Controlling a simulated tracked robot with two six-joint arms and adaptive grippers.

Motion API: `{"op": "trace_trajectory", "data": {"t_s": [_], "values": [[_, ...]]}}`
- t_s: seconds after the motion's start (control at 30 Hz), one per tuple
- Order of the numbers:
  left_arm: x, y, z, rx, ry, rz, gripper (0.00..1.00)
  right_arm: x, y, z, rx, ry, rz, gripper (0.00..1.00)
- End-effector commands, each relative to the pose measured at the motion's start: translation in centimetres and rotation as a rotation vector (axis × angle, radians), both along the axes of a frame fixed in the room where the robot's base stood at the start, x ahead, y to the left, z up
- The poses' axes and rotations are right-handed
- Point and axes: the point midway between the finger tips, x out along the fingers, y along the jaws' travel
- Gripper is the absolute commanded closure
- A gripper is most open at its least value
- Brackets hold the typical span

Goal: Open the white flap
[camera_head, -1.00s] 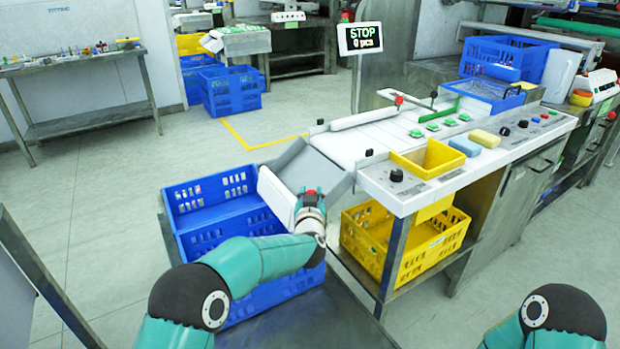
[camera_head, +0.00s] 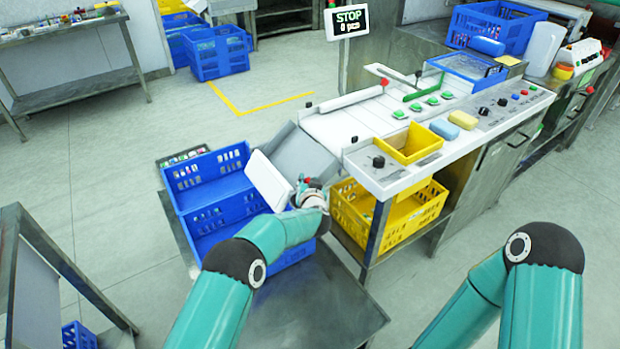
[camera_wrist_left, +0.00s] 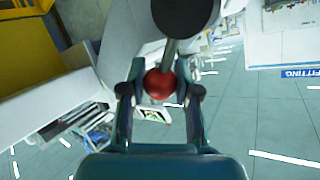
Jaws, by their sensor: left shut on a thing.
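The white flap (camera_head: 268,180) is a pale panel at the lower end of the grey metal chute (camera_head: 303,157), beside the blue crate. It is tilted, with its broad face showing. My left gripper (camera_head: 309,192) is at the right of the flap. In the left wrist view its fingers (camera_wrist_left: 160,88) are shut on a red ball knob (camera_wrist_left: 160,84) on a metal rod with a dark round end. The head view does not clearly show how the knob joins the flap. My right gripper is out of view; only its arm shows at the lower right.
A blue crate (camera_head: 195,213) stands under the chute on a metal table (camera_head: 320,310). A yellow crate (camera_head: 352,212) sits under the white machine panel (camera_head: 385,185), close to my left arm. The floor at left is mostly clear.

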Motion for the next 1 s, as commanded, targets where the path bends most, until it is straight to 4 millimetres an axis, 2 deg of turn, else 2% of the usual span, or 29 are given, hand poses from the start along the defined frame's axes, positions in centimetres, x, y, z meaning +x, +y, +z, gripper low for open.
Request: {"op": "trace_trajectory", "data": {"t_s": [0.27, 0.3, 0.43, 0.83, 1.0], "values": [[0.1, 0.0, 0.3, 0.001, -0.006, 0.000, 1.00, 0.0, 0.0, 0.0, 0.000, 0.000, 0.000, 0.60], [0.1, 0.0, 0.3, 0.001, -0.007, 0.000, 0.64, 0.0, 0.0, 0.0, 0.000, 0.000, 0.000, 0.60], [0.1, 0.0, 0.3, 0.001, -0.005, 0.000, 0.43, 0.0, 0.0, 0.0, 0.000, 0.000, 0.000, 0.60], [-0.1, 0.0, 0.2, 0.000, -0.002, 0.000, 0.43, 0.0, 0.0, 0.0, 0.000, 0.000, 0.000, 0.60], [-1.1, -0.2, 0.6, 0.001, -0.002, 0.000, 0.43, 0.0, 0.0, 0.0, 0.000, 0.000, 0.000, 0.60]]}}
